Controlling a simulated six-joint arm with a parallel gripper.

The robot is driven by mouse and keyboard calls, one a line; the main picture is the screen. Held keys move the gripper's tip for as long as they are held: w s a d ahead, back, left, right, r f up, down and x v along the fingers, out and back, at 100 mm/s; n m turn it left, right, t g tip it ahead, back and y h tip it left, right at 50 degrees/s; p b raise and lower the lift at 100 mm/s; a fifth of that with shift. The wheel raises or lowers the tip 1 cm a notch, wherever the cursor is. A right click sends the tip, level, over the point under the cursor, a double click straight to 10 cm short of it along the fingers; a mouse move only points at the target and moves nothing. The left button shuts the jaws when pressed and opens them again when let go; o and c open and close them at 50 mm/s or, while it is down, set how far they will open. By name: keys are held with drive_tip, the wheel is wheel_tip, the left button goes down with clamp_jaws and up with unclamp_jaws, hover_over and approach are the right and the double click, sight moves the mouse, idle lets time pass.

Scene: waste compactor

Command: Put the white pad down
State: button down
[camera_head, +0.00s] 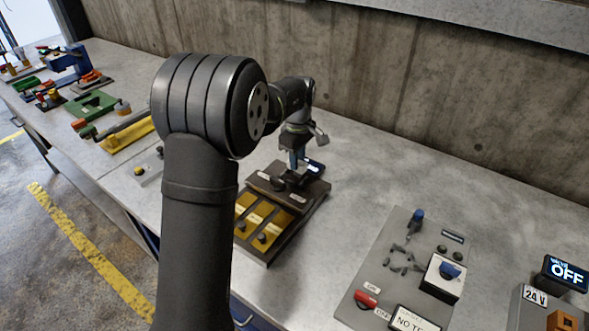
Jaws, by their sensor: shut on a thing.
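My gripper (297,165) points down over the back part of a dark unit (315,190) on the grey bench. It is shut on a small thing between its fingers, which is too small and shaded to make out. I cannot clearly pick out the white pad in this view. A small dark display (315,167) sits just right of the gripper.
A grey panel (385,268) with a red handle (366,298) and a white box (443,276) lies to the right. A display reading OFF (565,273) is at far right. Green and yellow fixtures crowd the left bench. A concrete wall (430,90) stands behind.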

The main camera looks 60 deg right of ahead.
drive_tip(key=shift+w+d+f, duration=0.1)
drive_tip(key=shift+w+f, duration=0.25)
drive_tip(key=shift+w, duration=0.25)
drive_tip(key=shift+f, duration=2)
drive_tip(key=shift+f, duration=0.1)
drive_tip(key=c, duration=1.3)
unclamp_jaws()
drive_tip(key=shift+o, duration=0.2)
wheel_tip(320, 180, up, 12)
drive_tip(key=shift+r, duration=0.15)
